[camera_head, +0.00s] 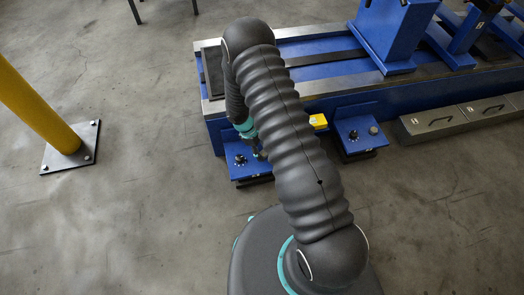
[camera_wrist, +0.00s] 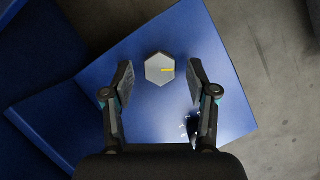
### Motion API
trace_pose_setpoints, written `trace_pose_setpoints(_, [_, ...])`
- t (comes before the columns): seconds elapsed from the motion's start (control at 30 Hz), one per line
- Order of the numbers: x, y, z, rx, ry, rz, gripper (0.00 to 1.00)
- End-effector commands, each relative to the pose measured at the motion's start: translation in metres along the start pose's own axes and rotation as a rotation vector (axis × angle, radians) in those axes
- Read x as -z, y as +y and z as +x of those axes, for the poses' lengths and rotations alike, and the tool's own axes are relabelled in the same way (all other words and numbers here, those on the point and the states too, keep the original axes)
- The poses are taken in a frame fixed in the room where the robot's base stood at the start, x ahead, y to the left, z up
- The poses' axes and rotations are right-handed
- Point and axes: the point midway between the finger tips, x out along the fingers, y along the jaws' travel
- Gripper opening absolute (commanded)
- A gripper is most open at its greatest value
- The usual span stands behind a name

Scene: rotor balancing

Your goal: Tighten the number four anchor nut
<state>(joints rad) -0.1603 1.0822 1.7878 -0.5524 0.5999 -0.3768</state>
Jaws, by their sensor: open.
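My gripper (camera_wrist: 160,77) is open, with one finger on each side of the nut and a gap at both sides. White marks (camera_wrist: 190,125) on the plate are partly hidden by the right finger, and I cannot read a number. In the head view my gripper (camera_head: 254,147) is low over the left blue foot (camera_head: 250,168) of the machine bed, partly hidden by my arm. A dark round fitting (camera_head: 240,159) shows there.
The blue machine bed (camera_head: 345,85) is behind. A yellow post (camera_head: 35,108) stands left. The floor between post and bed is clear.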

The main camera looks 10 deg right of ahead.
Motion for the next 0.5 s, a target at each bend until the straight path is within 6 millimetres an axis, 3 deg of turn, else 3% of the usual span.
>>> trace_pose_setpoints(0.33, [0.0000, 0.0002, 0.0035, 0.000, 0.000, 0.000, 0.58])
trace_pose_setpoints(0.5, [0.0000, 0.0002, 0.0033, 0.000, 0.000, 0.000, 0.16])
